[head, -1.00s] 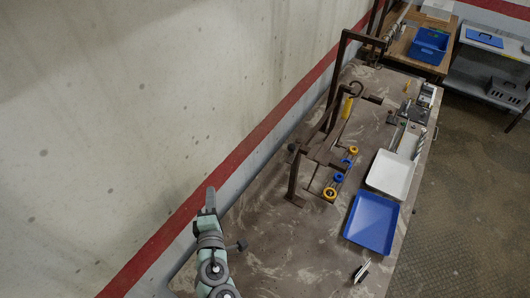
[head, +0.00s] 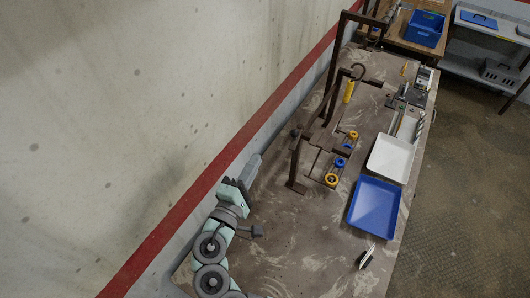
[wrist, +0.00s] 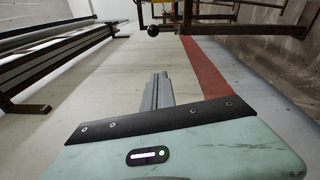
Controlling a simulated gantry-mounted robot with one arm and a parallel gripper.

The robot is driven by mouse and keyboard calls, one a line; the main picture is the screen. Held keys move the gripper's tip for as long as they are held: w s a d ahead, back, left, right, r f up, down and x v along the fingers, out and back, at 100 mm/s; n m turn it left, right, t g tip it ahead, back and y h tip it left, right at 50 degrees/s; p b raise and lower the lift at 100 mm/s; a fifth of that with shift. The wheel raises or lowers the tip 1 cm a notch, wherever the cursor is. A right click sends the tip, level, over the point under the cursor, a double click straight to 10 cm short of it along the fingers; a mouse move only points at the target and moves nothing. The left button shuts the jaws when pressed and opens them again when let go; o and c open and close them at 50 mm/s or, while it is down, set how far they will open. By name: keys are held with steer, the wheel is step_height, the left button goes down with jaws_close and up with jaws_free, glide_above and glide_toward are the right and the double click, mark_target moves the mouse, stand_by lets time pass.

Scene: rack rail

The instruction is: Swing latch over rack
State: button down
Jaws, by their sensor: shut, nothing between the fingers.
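The rack (head: 294,165) is a dark brown metal frame standing on the table along the wall side. A dark round knob (head: 296,133) sits at its wall side and also shows as a black ball in the wrist view (wrist: 153,30); it may belong to the latch, but I cannot tell how the latch lies. Yellow and blue ringed pieces (head: 341,162) are at the rack's front side. My gripper (head: 252,166) is shut and empty, left of the rack and apart from it. In the wrist view its grey fingers (wrist: 158,88) are together, pointing towards the knob.
A blue tray (head: 375,208) and a white tray (head: 391,159) lie along the table's right side. A taller brown frame (head: 341,48) stands behind the rack. The wall with its red stripe (head: 200,190) runs close on the left. The near tabletop is mostly clear.

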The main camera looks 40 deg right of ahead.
mark_target(297, 131)
steer(key=w+d+r+p, duration=0.1)
steer(key=d+p, duration=0.3)
steer(key=d, duration=0.6)
steer(key=shift+w+d, duration=0.15)
steer(key=shift+d, duration=0.05)
steer(key=shift+a+r, duration=0.1)
